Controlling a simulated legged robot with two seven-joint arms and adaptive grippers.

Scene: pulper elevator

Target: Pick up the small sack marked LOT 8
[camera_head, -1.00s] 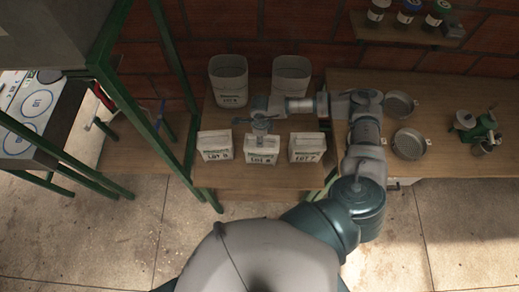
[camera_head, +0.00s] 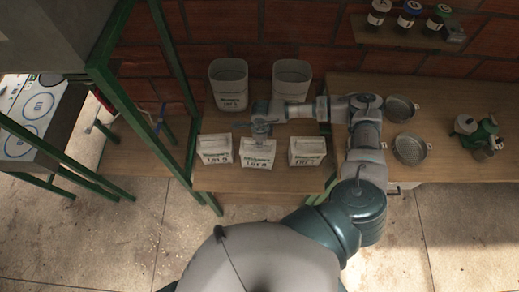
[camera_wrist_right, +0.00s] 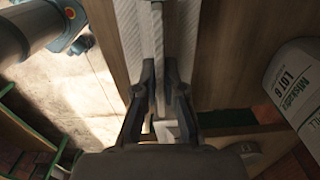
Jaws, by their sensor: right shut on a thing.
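Three small white sacks stand in a row on the wooden table. The middle sack (camera_head: 257,158) has a label that seems to read LOT 8. The left sack (camera_head: 215,150) and right sack (camera_head: 307,151) carry similar labels, too small to read surely. My right gripper (camera_head: 261,138) is over the middle sack and shut on its top edge. In the right wrist view, the two dark fingers (camera_wrist_right: 164,88) close on the pale upright fold of the sack (camera_wrist_right: 158,35). The sack's far side is hidden. My left gripper is not in view.
Two tall pale containers, left (camera_head: 229,84) and right (camera_head: 291,80), stand behind the sacks. A green frame post (camera_head: 172,60) rises at left. Round metal sieves (camera_head: 409,149) lie at right.

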